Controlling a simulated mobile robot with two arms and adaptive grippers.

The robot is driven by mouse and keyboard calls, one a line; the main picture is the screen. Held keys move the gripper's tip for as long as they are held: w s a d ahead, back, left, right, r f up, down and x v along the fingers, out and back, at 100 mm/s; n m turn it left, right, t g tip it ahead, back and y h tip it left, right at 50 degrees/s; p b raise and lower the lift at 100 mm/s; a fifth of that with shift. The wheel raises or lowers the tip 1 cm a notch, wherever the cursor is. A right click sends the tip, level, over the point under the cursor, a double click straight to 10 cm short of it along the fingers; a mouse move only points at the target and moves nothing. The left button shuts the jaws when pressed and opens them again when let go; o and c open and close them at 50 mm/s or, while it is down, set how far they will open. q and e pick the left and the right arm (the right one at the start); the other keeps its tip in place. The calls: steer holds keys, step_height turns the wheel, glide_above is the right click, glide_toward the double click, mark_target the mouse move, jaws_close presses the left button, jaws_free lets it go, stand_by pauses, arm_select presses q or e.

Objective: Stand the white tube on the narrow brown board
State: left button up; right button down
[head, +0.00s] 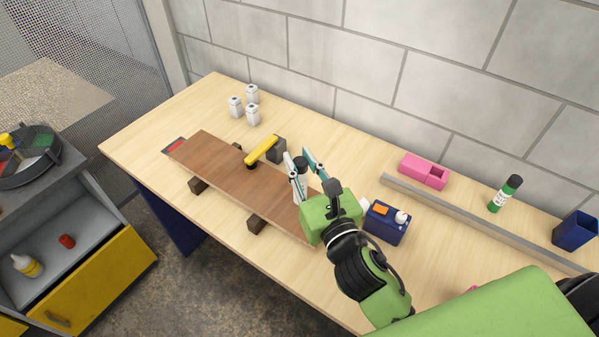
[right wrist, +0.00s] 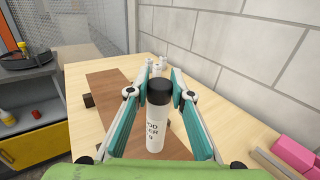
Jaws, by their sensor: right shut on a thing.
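The narrow brown board (head: 225,172) lies across dark blocks on the table, running from upper left to lower right. My right gripper (head: 299,162) is over the near right end of the board. It is shut on the white tube (head: 299,187), which has a black cap and looks upright. The right wrist view shows the tube (right wrist: 157,132) between the two teal finger pads, with dark lettering on its side and the board (right wrist: 112,92) behind it. I cannot tell whether the tube's base touches the board. My left gripper is not in view.
A yellow-handled tool (head: 262,150) rests on the board, with a dark block (head: 277,149) beside it. Several white bottles (head: 252,114) stand behind. A blue box (head: 386,224), pink holder (head: 424,171), grey rail (head: 470,216) and green tube (head: 505,194) are to the right.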

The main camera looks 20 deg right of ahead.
mark_target(303, 179)
steer(key=f, duration=0.3)
steer(key=shift+w+f, duration=0.1)
steer(key=shift+w, duration=0.2)
steer(key=shift+f, duration=0.35)
steer(key=c, duration=1.8)
jaws_free()
steer(key=shift+s, duration=0.2)
steer(key=shift+s+d+b, duration=0.15)
steer(key=shift+s+b, duration=0.65)
steer(key=shift+s, duration=1.15)
steer(key=shift+s+d+b, duration=0.15)
steer(key=shift+s+b, duration=0.6)
steer(key=shift+s, duration=1.2)
steer(key=shift+s+d+b, duration=0.15)
steer(key=shift+s+b, duration=0.65)
steer(key=shift+s, duration=1.15)
